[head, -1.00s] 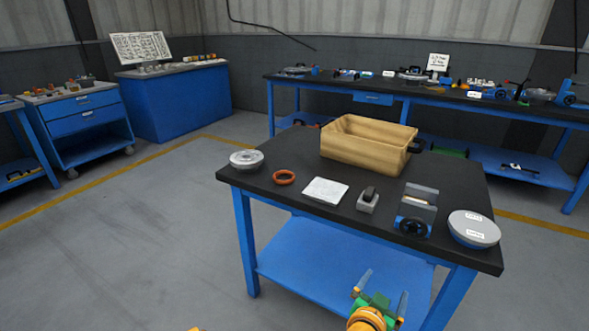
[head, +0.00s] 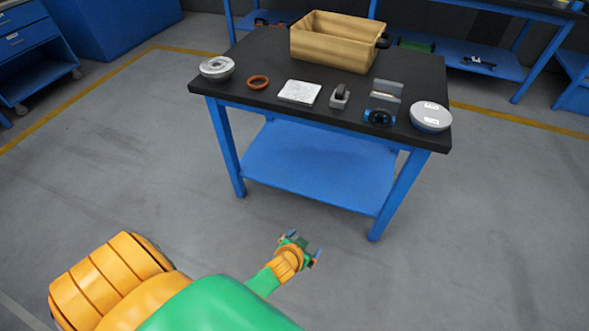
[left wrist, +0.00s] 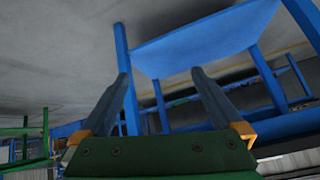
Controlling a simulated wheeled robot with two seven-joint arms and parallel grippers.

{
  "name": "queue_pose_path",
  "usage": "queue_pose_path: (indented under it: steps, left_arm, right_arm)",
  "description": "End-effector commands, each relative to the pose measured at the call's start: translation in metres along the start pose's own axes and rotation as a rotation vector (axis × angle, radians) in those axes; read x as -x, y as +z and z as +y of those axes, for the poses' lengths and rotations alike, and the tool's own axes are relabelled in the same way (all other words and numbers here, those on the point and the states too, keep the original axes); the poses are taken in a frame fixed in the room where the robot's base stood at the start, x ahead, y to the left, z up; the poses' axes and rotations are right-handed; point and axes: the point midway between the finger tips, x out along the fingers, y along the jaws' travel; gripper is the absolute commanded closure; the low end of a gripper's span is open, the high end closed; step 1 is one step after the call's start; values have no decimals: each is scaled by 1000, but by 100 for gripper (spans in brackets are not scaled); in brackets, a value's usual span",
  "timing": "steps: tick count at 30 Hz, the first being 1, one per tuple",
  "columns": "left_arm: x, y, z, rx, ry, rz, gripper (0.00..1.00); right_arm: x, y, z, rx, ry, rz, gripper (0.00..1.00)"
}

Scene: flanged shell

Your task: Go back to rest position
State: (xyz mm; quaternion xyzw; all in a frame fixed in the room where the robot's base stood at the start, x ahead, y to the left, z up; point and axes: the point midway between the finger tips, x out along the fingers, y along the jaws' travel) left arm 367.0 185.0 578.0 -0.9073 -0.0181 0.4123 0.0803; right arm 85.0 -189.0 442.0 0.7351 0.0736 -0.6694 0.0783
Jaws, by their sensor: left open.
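My left gripper (head: 304,244) is at the end of the green and orange arm that comes in from the lower left in the head view. It hangs over the floor in front of the black-topped table (head: 265,50), apart from it. In the left wrist view its two fingers (left wrist: 161,75) are spread with nothing between them, and blue table parts show beyond. On the table are a grey flanged round part (head: 217,68), an orange ring (head: 258,82), and a grey round piece with white labels (head: 431,117). My right gripper is not in view.
The table also bears a wooden crate (head: 330,48), a white pad (head: 299,92), a small grey holder (head: 340,97) and a blue-grey fixture (head: 382,103). Its blue lower shelf (head: 315,165) is empty. A blue drawer cart (head: 30,50) stands far left. The floor left of the table is clear.

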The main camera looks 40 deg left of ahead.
Motion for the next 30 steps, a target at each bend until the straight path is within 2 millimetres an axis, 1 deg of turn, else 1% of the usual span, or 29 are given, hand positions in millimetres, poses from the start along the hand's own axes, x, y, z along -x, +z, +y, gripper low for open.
queue_pose_path:
  steps: [4, 15, 17, 19, 20, 21, 23, 24, 27, 30]
  left_arm:
    - [1, 6, 2, -5, 7, -16, 0]
    - [1, 7, 2, -5, 7, -15, 0]
    - [2, 11, 3, -9, 13, -28, 0]
    - [9, 38, 9, -25, 42, -92, 0]
    - [15, 58, 13, -37, 62, -138, 0]
    - [26, 88, 17, -52, 91, -209, 0]
    - [46, 136, 22, -72, 133, -316, 0]
    - [61, 166, 24, -83, 154, -383, 0]
    - [97, 224, 22, -101, 189, -513, 0]
    - [119, 256, 20, -109, 204, -586, 0]
  right_arm:
    - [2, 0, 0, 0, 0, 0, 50]
    - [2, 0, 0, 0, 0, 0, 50]
    - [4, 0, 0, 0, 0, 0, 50]
    - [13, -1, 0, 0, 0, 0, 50]
    - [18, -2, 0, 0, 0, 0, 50]
    - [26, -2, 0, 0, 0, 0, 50]
    - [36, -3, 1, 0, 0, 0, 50]
    - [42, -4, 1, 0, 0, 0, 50]
    - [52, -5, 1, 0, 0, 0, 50]
    - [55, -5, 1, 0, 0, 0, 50]
